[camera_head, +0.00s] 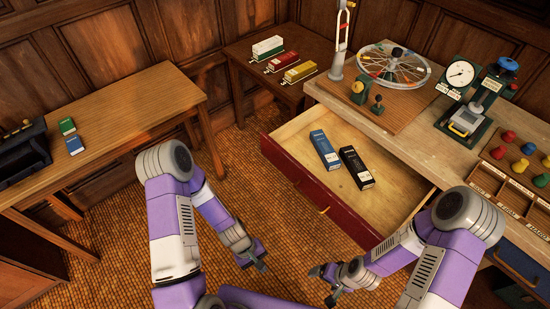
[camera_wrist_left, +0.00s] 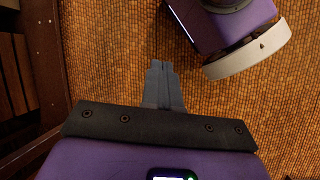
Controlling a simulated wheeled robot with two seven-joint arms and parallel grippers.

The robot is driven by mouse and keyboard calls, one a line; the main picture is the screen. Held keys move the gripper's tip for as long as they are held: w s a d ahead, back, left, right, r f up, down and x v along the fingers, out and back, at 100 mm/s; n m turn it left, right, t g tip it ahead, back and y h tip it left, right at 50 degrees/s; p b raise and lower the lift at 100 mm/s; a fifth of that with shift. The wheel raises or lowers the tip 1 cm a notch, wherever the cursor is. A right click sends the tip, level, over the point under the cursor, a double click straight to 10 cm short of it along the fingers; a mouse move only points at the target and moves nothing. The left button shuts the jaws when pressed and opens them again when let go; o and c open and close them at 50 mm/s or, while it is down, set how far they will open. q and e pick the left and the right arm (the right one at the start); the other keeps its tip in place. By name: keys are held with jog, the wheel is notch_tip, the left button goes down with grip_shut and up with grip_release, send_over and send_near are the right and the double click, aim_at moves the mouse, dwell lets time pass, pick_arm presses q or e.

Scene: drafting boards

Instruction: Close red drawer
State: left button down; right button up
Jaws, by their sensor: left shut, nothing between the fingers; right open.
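The red drawer (camera_head: 309,186) is pulled out from the workbench at the centre right. A blue box (camera_head: 325,150) and a black box (camera_head: 357,167) lie inside it. My right gripper (camera_head: 322,284) is open and empty, below the drawer front in the picture and to the right of the left gripper.
The workbench (camera_head: 430,155) holds a spoked wheel (camera_head: 394,64), a dial gauge (camera_head: 459,75) and coloured knobs. A side table (camera_head: 235,51) with several boxes stands behind. A wooden table (camera_head: 120,115) is at the left. Tiled floor (camera_head: 230,150) lies free between them.

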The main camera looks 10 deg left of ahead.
pick_arm(q)
jog(key=w+n+t+h, duration=0.1)
jog(key=w+n+h, duration=0.35)
jog(key=n, duration=0.25)
jog(key=n+t+h+b, duration=0.1)
jog(key=n+t+b, duration=0.1)
jog(key=n+t, duration=1.2)
send_near(271, 153)
jog(key=shift+m+t, duration=0.3)
jog(key=shift+t, duration=0.4)
jog(key=b+x, duration=0.1)
jog(key=x, duration=0.1)
jog(key=b+x, duration=0.1)
jog(key=x, duration=0.1)
jog(key=f+b+x, duration=0.1)
jog(key=x, duration=0.2)
jog(key=shift+s+d, duration=0.15)
jog(key=shift+s, duration=0.05)
